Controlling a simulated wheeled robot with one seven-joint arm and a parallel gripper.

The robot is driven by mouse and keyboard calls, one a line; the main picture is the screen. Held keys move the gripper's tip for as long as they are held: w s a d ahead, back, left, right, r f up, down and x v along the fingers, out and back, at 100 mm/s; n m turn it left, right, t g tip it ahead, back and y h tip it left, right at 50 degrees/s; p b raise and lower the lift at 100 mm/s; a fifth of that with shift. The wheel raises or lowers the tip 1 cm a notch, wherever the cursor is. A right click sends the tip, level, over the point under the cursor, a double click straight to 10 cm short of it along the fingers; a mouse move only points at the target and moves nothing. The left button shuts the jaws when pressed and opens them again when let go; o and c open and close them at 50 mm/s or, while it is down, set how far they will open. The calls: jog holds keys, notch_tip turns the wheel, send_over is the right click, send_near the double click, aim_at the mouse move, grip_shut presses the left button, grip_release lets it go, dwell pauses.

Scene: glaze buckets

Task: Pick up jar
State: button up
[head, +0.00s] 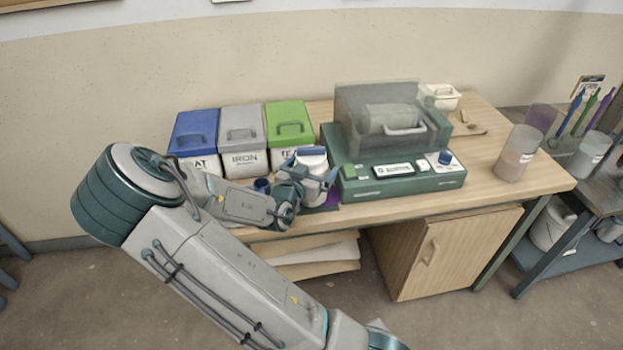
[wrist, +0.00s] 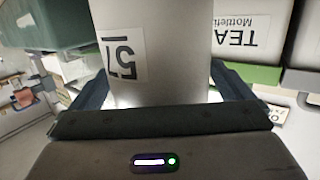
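The jar (head: 313,160) is a pale grey-white cylinder with a blue lid, at the front of the table in the head view. The wrist view shows its side (wrist: 165,65) close up, with a white label reading 57. My gripper (head: 311,187) is at the jar, with one dark blue finger on each side of it. In the wrist view my gripper (wrist: 158,75) has both fingertips against the jar's sides.
Blue (head: 194,135), grey (head: 243,138) and green-lidded (head: 289,125) buckets stand behind the jar. A green machine (head: 400,178) with a clear cover stands close to its right. A purple thing (head: 332,198) is partly hidden beside the jar. The table's right front (head: 490,190) is clear.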

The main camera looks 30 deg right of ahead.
aim_at(311, 148)
jog(key=c, duration=1)
jog(key=shift+r, duration=0.1)
jog(key=shift+c, duration=0.3)
notch_tip(311, 148, up, 10)
jog(key=shift+p, duration=0.95)
jog(key=shift+r+p, duration=2.85)
jog(key=shift+r, duration=0.15)
jog(key=shift+w+a+f, duration=0.1)
